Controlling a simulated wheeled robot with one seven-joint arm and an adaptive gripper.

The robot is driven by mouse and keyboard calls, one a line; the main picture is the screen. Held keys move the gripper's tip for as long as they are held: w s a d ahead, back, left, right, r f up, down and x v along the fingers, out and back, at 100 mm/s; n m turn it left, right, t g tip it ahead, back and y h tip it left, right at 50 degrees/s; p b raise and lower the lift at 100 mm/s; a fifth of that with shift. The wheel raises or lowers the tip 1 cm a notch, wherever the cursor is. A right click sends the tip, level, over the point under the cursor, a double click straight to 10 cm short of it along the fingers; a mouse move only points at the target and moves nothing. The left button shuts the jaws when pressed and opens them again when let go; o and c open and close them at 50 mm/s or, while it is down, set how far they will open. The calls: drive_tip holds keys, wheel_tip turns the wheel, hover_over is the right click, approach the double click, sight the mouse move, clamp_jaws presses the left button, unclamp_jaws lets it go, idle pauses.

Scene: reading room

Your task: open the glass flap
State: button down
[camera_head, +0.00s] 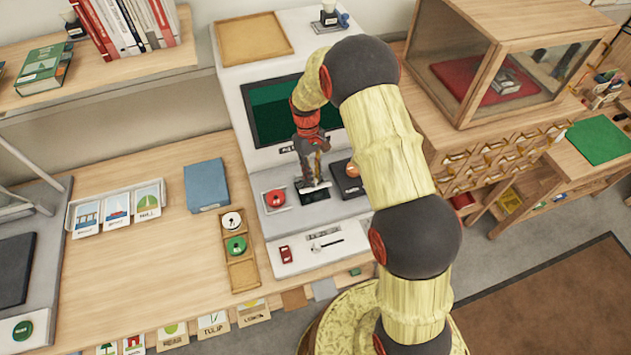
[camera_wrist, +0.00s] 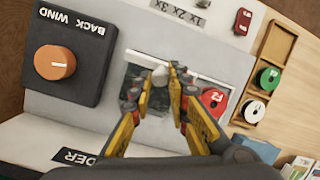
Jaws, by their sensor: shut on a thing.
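The glass flap (camera_wrist: 205,66) is a clear pane with a pale edge, set in the sloping white front of the film reader (camera_head: 233,115). In the wrist view it lies nearly flat over a dark recess, though its exact tilt is hard to tell. A small pale grey knob (camera_wrist: 160,77) is at the flap. My gripper (camera_wrist: 160,80) has its yellow and black fingers on both sides of this knob and is shut on it. In the head view my gripper (camera_head: 314,184) reaches down to the dark slot, and the fingers hide much of the flap.
A dark panel with an orange knob (camera_wrist: 55,63) stands beside the flap, and a red round knob (camera_wrist: 213,98) is on its other side. A wooden tray (camera_head: 242,275) holds a white and a green spool. The glass display case (camera_head: 490,95) stands at the right.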

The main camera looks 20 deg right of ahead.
drive_tip(key=shift+w+r, duration=0.35)
drive_tip(key=shift+w, duration=0.5)
drive_tip(key=shift+w+r, duration=0.35)
drive_tip(key=shift+w, duration=0.5)
drive_tip(key=c, duration=2.2)
unclamp_jaws()
drive_tip(key=shift+o, duration=1.4)
drive_tip(key=shift+w+d+f, duration=0.1)
drive_tip(key=shift+w+f, duration=0.05)
drive_tip(key=shift+o, duration=1.2)
drive_tip(key=v, duration=1.2)
